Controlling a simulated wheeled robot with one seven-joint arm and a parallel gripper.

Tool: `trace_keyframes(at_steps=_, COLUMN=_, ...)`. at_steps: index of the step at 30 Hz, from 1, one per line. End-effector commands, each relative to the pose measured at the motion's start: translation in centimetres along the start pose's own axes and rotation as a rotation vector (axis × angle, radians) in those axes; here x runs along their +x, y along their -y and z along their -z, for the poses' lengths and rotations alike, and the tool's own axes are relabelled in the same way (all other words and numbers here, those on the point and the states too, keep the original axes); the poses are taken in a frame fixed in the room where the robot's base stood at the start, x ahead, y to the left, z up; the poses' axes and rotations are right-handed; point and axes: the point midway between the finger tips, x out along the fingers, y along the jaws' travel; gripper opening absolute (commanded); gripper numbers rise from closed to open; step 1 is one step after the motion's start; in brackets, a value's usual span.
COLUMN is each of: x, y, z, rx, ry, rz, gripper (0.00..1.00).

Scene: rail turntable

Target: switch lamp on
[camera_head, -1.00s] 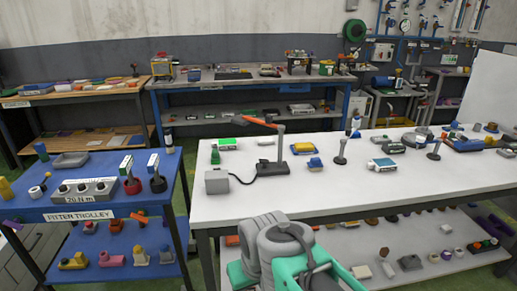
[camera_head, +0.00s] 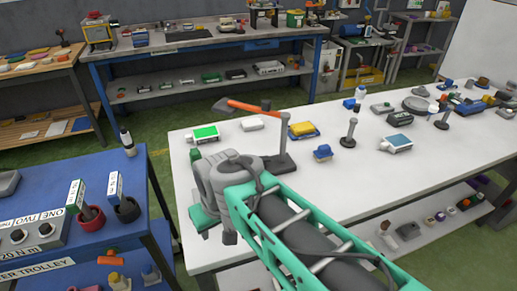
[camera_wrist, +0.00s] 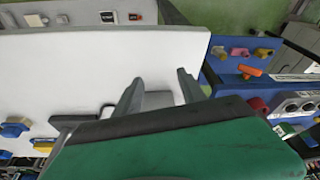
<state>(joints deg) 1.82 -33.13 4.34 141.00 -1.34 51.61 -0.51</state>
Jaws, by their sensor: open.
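The lamp has an orange head (camera_head: 245,107), a dark grey post (camera_head: 266,130) and a flat dark base (camera_head: 286,165) on the white table. A grey box, joined to the lamp by a black cable in the earlier head view, is now hidden there behind my arm. In the wrist view a grey box (camera_wrist: 158,99) shows partly between and beyond my fingers, its near side covered by the green gripper body. My gripper (camera_wrist: 159,76) is open and empty over the table; contact with the box cannot be told. No switch or button is clearly visible.
The white table (camera_head: 340,190) also carries a green-topped box (camera_head: 205,133), a yellow-and-blue block (camera_head: 303,130) and an upright stand (camera_head: 348,133). A blue trolley (camera_head: 140,185) with cups and a grey panel stands left, across a narrow gap.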

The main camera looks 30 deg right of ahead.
Motion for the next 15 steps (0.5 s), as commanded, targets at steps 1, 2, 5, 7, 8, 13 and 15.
trace_keyframes(at_steps=1, x=-0.8, y=-1.0, z=1.4, rx=0.024, ry=0.001, rz=0.001, gripper=0.53)
trace_keyframes(at_steps=2, x=-1.1, y=-1.9, z=2.4, rx=0.040, ry=-0.001, rz=0.003, gripper=0.55)
trace_keyframes(at_steps=5, x=-2.2, y=-6.2, z=6.6, rx=0.105, ry=-0.016, rz=0.015, gripper=0.62)
trace_keyframes(at_steps=7, x=-2.6, y=-10.3, z=9.3, rx=0.153, ry=-0.035, rz=0.027, gripper=0.62)
trace_keyframes(at_steps=8, x=-2.8, y=-12.2, z=10.3, rx=0.173, ry=-0.044, rz=0.032, gripper=0.62)
trace_keyframes(at_steps=13, x=-3.0, y=-21.9, z=12.8, rx=0.262, ry=-0.101, rz=0.052, gripper=0.62)
trace_keyframes(at_steps=15, x=-2.9, y=-24.2, z=12.9, rx=0.279, ry=-0.117, rz=0.056, gripper=0.62)
